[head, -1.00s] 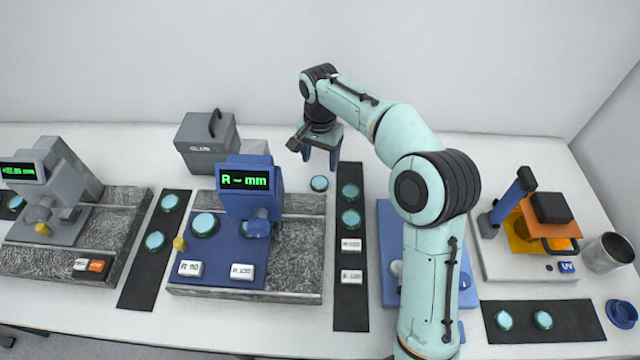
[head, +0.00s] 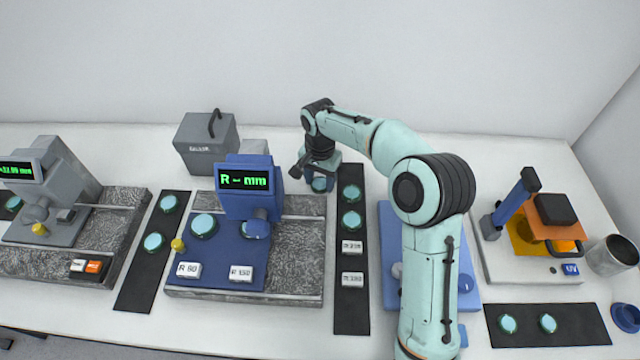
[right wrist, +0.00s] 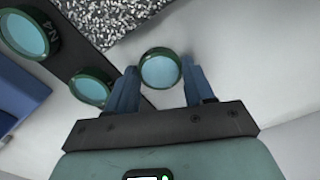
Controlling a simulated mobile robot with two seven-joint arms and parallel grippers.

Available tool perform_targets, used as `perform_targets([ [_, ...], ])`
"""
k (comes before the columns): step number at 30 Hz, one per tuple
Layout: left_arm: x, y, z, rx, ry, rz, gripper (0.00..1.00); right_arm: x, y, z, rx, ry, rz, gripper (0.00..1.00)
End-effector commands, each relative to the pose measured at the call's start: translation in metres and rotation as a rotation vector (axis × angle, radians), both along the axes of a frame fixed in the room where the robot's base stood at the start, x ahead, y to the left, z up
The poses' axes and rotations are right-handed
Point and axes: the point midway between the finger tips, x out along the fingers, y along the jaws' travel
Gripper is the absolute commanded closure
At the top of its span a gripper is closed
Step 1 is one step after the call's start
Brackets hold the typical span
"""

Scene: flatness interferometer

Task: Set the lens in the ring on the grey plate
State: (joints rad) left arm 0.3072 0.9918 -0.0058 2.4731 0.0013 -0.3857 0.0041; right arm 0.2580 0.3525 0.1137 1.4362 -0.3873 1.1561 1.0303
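A round teal lens (head: 319,185) in a dark green rim lies on the white table behind the dark mat. My right gripper (head: 321,180) is lowered over it, fingers pointing down. In the right wrist view the lens (right wrist: 160,70) sits between the tips of the two blue fingers. The fingers stand apart on either side of it, and I cannot see a firm grip. A grey plate (head: 72,228) is part of the grey instrument at the far left. I cannot make out an empty ring on it. My left gripper is not in view.
Several lenses lie on dark mats (head: 352,300). The blue instrument (head: 245,185) stands left of my right arm, with a grey box (head: 207,143) behind it. A UV station (head: 530,262) and a metal cup (head: 611,254) stand at the right. The table's back strip is largely clear.

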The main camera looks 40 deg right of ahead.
Motion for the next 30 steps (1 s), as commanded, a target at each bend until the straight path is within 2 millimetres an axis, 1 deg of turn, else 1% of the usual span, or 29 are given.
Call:
perform_targets([
  [1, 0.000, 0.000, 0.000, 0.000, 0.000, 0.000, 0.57, 0.000, 0.000, 0.000, 0.000, 0.000, 0.000, 0.70],
  [2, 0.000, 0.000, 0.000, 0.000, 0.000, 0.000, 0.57, 0.000, 0.000, 0.000, 0.000, 0.000, 0.000, 0.79],
  [4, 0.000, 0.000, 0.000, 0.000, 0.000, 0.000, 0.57, 0.000, 0.000, 0.000, 0.000, -0.001, 0.000, 0.79],
  [5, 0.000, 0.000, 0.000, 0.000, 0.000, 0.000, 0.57, 0.000, 0.000, 0.000, 0.000, -0.001, 0.000, 0.84],
  [10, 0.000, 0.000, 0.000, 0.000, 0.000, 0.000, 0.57, 0.000, 0.000, 0.002, 0.000, -0.001, 0.000, 0.84],
  [12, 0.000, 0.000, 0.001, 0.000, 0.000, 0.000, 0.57, 0.001, 0.000, 0.006, -0.001, -0.003, 0.000, 0.84],
  [14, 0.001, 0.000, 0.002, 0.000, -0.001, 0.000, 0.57, 0.001, 0.000, 0.014, -0.001, -0.004, 0.000, 0.84],
  [21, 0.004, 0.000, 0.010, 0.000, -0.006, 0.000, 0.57, 0.002, 0.000, 0.063, 0.000, -0.007, 0.000, 0.84],
  [24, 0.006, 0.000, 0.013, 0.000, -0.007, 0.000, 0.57, 0.001, 0.000, 0.081, -0.001, -0.005, 0.000, 0.84],
  [27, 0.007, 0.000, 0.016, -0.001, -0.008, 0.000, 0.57, 0.001, 0.000, 0.093, -0.001, -0.003, 0.000, 0.84],
  [30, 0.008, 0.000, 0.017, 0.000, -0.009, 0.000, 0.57, 0.000, 0.000, 0.099, 0.000, -0.001, 0.000, 0.84],
])
